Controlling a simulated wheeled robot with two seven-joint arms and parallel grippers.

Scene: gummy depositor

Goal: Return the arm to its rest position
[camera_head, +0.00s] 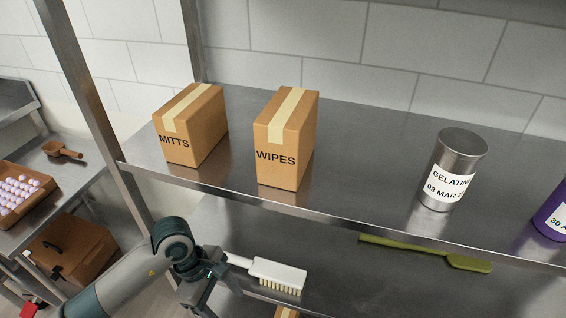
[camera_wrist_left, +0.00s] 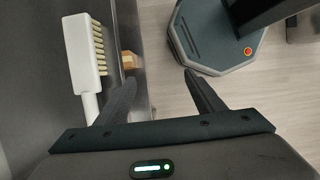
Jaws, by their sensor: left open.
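My left arm comes in from the lower left in the head view, in front of the steel shelf unit. My left gripper (camera_head: 198,291) is beside the left end of a white brush, near the lower shelf's front edge. In the left wrist view, my left gripper (camera_wrist_left: 160,80) has its two dark fingers spread apart with nothing between them. The white brush (camera_wrist_left: 83,58) lies left of the fingers, apart from them. It also shows in the head view (camera_head: 278,273), bristles toward the front. My right gripper is not in view.
The upper shelf (camera_head: 365,150) holds a MITTS box (camera_head: 200,130), a WIPES box (camera_head: 287,138), a gelatin can (camera_head: 455,165) and a purple container (camera_head: 552,218). A green long-handled tool (camera_head: 430,252) is on the lower shelf. A shelf post (camera_head: 95,110) stands left. A tray (camera_head: 32,205) holds pink pieces.

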